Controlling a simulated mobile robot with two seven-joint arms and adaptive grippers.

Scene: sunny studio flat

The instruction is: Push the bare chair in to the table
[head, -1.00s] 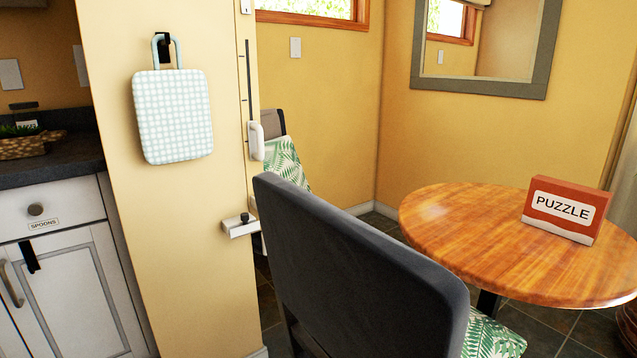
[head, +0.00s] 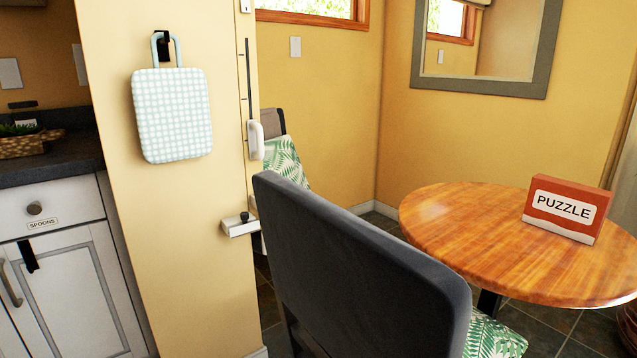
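A chair with a dark grey back (head: 365,265) stands in the near middle, its back towards me. A corner of its green leaf-patterned seat (head: 492,336) shows at the lower right, beside the round wooden table (head: 450,232). The rest of the seat is hidden behind the back. A second chair (head: 274,122) stands farther off by the wall, partly hidden by the partition and the near chair. Green leaf-patterned fabric (head: 287,163) shows on it. I cannot tell whether anything lies on either seat. Neither of my grippers is in view.
A red puzzle box (head: 566,209) stands on the table. A cream partition (head: 190,240) with a hanging checked pad (head: 173,115) rises left of the near chair; a small white ledge (head: 240,227) sticks out from it. A counter with a white cabinet (head: 70,285) is at far left.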

